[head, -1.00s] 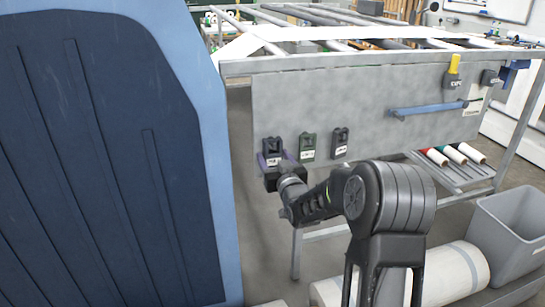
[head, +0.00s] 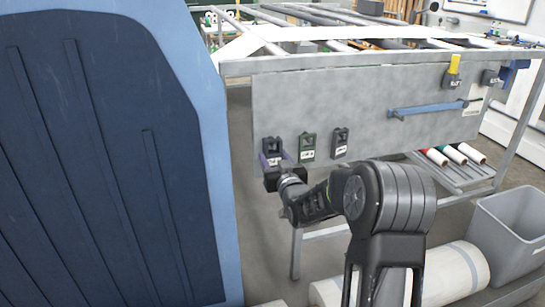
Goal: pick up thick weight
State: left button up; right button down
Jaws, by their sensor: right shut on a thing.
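Three small weights with white labels are in a row on the lower left of the grey metal panel (head: 350,95). They are the left dark weight (head: 271,145), a green weight (head: 308,146) and another dark weight (head: 340,143). The labels are too small to read, so I cannot tell which one is marked thick. That weight still appears to be against the panel. My left gripper is not in view.
A large blue padded panel (head: 95,150) fills the left. A blue bar handle (head: 428,109) and a yellow-topped block (head: 453,72) are on the grey panel at right. A grey bin (head: 510,230) and a white roll (head: 450,280) lie below right.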

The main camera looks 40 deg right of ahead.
jog(key=shift+r, duration=0.15)
jog(key=shift+r, duration=0.2)
jog(key=shift+r, duration=0.55)
jog(key=b+v, duration=0.5)
jog(key=v, duration=1.3)
jog(key=c, duration=1.2)
grip_release()
grip_shut()
